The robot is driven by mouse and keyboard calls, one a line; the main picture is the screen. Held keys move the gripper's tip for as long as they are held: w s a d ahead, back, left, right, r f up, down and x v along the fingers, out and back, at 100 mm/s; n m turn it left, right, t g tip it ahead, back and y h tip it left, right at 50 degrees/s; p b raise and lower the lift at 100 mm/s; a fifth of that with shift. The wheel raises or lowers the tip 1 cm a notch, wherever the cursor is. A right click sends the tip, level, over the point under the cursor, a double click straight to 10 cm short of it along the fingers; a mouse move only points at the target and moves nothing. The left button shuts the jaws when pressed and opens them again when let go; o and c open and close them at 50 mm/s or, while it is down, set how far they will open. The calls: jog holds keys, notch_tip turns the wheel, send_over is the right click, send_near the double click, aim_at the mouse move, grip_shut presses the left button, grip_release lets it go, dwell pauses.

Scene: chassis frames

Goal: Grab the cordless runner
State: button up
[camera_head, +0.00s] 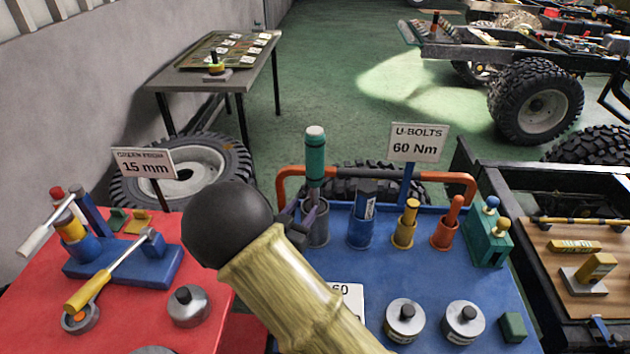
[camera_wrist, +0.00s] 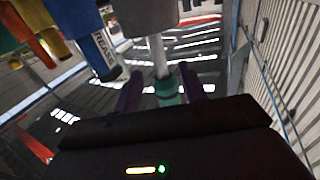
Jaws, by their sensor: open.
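A teal cylindrical tool (camera_head: 315,158) with a pale cap stands upright in a grey cup (camera_head: 317,228) on the blue cart. It is probably the cordless runner; I read no label on it. My gripper (camera_head: 303,212) has purple fingers, open at the tool's lower part, just above the cup. In the wrist view the fingers (camera_wrist: 160,80) stand on either side of the tool's pale shaft and teal part (camera_wrist: 190,82), with the grey cup (camera_wrist: 145,16) above in the picture. Contact cannot be told. My arm hides part of the cart.
Blue (camera_head: 361,228), yellow (camera_head: 404,230) and orange (camera_head: 444,230) holders stand in a row to the right. A U-BOLTS 60 Nm sign (camera_head: 417,143) and an orange rail (camera_head: 450,178) are behind. A red bench (camera_head: 40,312) with tools lies left.

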aim_at(314, 196)
jog(key=shift+x, duration=1)
jog(key=shift+s, duration=0.1)
jog(key=shift+w+d+r, duration=0.1)
jog(key=shift+w+d, duration=0.05)
jog(key=shift+w, duration=0.15)
jog(key=p+x, duration=0.1)
jog(key=x, duration=0.2)
jog(key=shift+w+d+r, duration=0.1)
jog(key=shift+w+d, duration=0.1)
jog(key=shift+w, duration=0.05)
jog(key=shift+w+d, duration=0.15)
jog(key=shift+w, duration=0.3)
